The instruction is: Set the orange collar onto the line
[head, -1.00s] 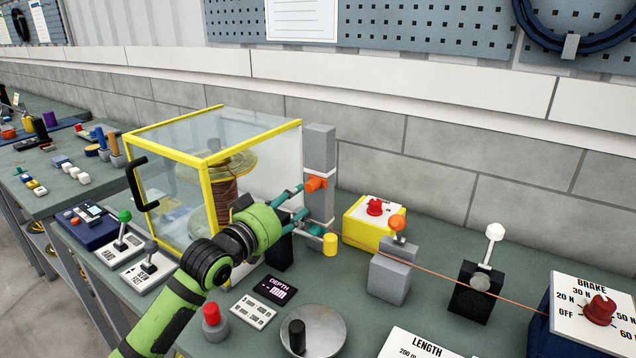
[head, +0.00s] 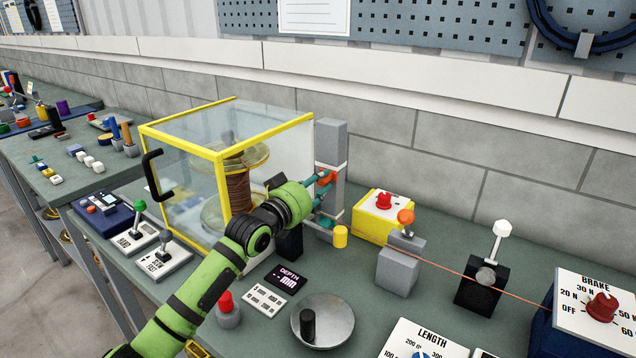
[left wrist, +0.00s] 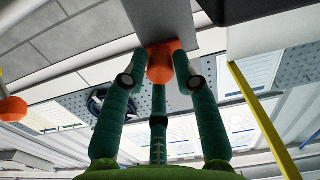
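The orange collar (head: 325,179) is a small orange piece at the front face of the upright grey post (head: 330,142). My left gripper (head: 324,184) is at the collar, with its teal fingers bent in around it. In the left wrist view, the fingertips (left wrist: 160,58) meet the sides of the orange collar (left wrist: 161,68), which is still against the post. The thin copper-coloured line (head: 452,269) runs from near the post over a grey block to the right; its start is partly hidden by my gripper. My right gripper is not in view.
A yellow-framed clear box (head: 219,155) with a spool stands left of the post. A yellow box with a red button (head: 383,203), a grey block with an orange knob (head: 398,270) and a black block (head: 478,292) stand to the right. A metal disc (head: 335,327) is in front.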

